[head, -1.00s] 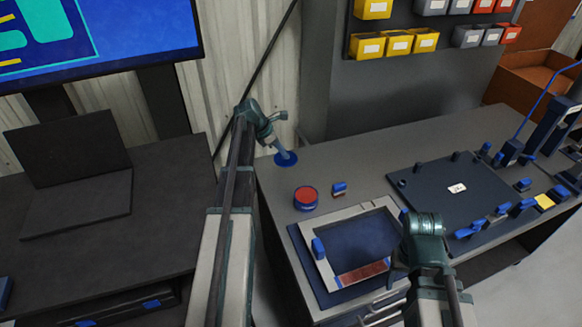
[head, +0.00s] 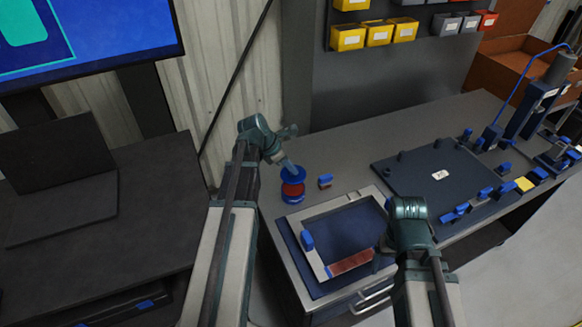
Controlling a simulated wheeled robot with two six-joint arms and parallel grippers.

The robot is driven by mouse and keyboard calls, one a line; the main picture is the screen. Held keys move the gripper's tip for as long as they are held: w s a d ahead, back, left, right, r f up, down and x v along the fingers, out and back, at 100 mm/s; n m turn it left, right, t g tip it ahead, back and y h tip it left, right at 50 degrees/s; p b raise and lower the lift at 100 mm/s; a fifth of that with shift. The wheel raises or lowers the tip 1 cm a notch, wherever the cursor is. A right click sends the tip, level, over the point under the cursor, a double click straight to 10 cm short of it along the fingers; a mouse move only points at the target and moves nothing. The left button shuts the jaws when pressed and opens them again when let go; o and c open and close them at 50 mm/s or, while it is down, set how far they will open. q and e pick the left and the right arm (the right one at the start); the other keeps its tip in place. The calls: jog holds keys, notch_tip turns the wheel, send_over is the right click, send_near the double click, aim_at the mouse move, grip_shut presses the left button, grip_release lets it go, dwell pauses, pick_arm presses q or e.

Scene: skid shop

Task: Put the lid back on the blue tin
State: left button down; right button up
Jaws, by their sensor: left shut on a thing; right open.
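The blue tin (head: 293,198) stands on the grey bench near its left end, and its red inside or top shows. My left gripper (head: 287,163) is shut on the blue lid (head: 293,173), a flat round disc with a knob-like stem. In the picture the lid overlaps the tin's far edge and leaves the near part of the red uncovered. I cannot tell whether lid and tin touch. My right gripper (head: 384,248) is open at the near right of the framed tray, its fingers partly hidden by its own wrist.
A pale frame (head: 375,196) with a blue screen and a red strip lies in front of the tin. A small blue-handled item (head: 325,181) stands right of the tin. A dark board (head: 425,170) with blue clamps lies further right. A laptop (head: 60,220) is on the left table.

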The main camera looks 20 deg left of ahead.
aim_at(287, 177)
pick_arm(q)
jog(key=shift+f+b, duration=2.8)
jog(key=shift+f, duration=0.25)
jog(key=shift+f, duration=0.15)
jog(key=shift+c, duration=1.5)
grip_release()
jog(key=shift+r+p, duration=3.4)
jog(key=shift+r, duration=0.2)
